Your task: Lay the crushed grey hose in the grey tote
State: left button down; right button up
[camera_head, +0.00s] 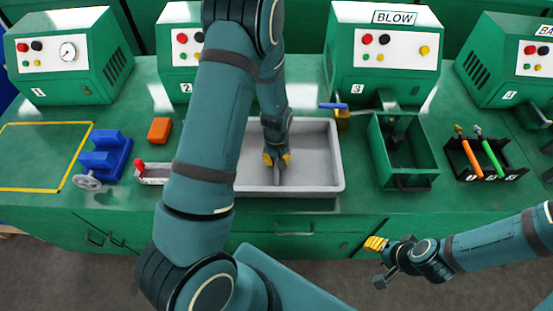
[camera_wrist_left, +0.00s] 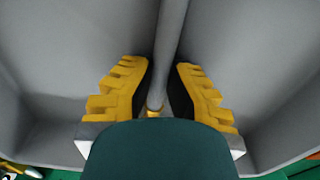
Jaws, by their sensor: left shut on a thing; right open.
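The grey tote (camera_head: 325,165) is an open, shallow tray at the middle of the green bench, partly hidden by my left arm. My left gripper (camera_head: 277,160) points down inside its outline, with yellow fingers. It is shut on the grey hose (camera_head: 277,177), whose end shows below the fingers. In the left wrist view the hose (camera_wrist_left: 170,45) runs between the two yellow fingers (camera_wrist_left: 160,95) over the tote's grey floor. I cannot tell whether the hose touches the floor. My right gripper (camera_head: 376,250) is open and empty, in front of the bench.
An open green bin (camera_head: 405,180) stands right of the tote, then a rack (camera_head: 490,160) with orange and green tools. A blue vise (camera_head: 105,157), an orange block (camera_head: 159,130) and a red-handled item (camera_head: 150,173) lie to the left. Numbered green machines line the back.

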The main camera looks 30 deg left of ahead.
pick_arm(q)
jog(key=c, duration=1.1)
grip_release()
jog(key=shift+f, duration=0.1)
notch_tip(320, 180, up, 12)
jog(key=shift+r+p, duration=0.15)
jog(key=shift+p, duration=0.8)
